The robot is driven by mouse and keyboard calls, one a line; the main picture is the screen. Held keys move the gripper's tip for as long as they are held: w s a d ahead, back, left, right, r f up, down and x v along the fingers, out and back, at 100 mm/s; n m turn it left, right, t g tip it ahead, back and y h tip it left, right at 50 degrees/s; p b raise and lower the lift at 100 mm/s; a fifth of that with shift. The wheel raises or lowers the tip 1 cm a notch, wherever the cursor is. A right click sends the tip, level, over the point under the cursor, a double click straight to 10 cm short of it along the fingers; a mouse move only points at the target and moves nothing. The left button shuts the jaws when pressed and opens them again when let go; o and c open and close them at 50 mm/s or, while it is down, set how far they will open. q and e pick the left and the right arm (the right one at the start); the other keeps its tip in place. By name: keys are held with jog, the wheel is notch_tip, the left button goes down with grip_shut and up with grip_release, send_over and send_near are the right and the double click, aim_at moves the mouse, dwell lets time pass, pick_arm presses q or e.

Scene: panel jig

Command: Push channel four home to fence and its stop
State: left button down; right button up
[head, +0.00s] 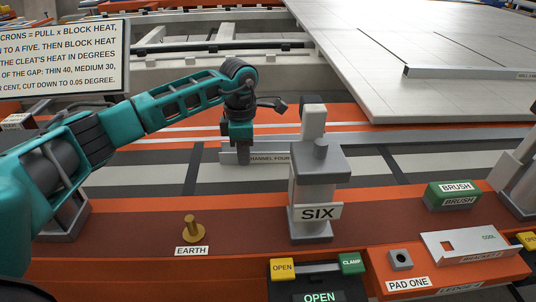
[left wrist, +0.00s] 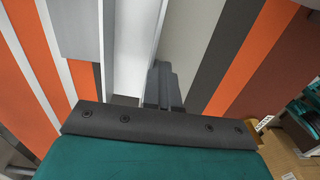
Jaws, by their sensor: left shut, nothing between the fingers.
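Channel four (head: 268,158) is a light grey bar with a black-lettered label, at the middle of the head view; the clamp post marked SIX hides its right part. In the left wrist view a pale channel (left wrist: 132,45) runs away from the camera. My left gripper (head: 242,158) points down at the channel's left end, its fingers shut and empty. In the left wrist view the shut fingers (left wrist: 163,82) are beside the pale channel; I cannot tell whether they touch it. A long grey rail (head: 430,138), perhaps the fence, runs behind to the right. I cannot pick out the stop.
The grey clamp post (head: 320,165) marked SIX stands just right of my left gripper. In front are a brass EARTH peg (head: 189,229), a green brush block (head: 452,195) and a PAD ONE block (head: 400,260). A large pale panel (head: 400,60) lies behind.

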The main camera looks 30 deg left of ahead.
pick_arm(q)
jog(key=shift+w+a+r, duration=0.1)
jog(key=shift+w+a, duration=0.05)
jog(key=shift+w, duration=0.05)
jog(key=shift+s, duration=0.15)
jog(key=shift+s, duration=0.1)
jog(key=shift+s+d+p, duration=0.45)
jog(key=shift+s+p, duration=0.05)
jog(key=shift+s+d, duration=0.1)
jog(key=shift+s, duration=0.05)
notch_tip(320, 180, up, 8)
jog(key=p, duration=0.6)
dwell(0.7)
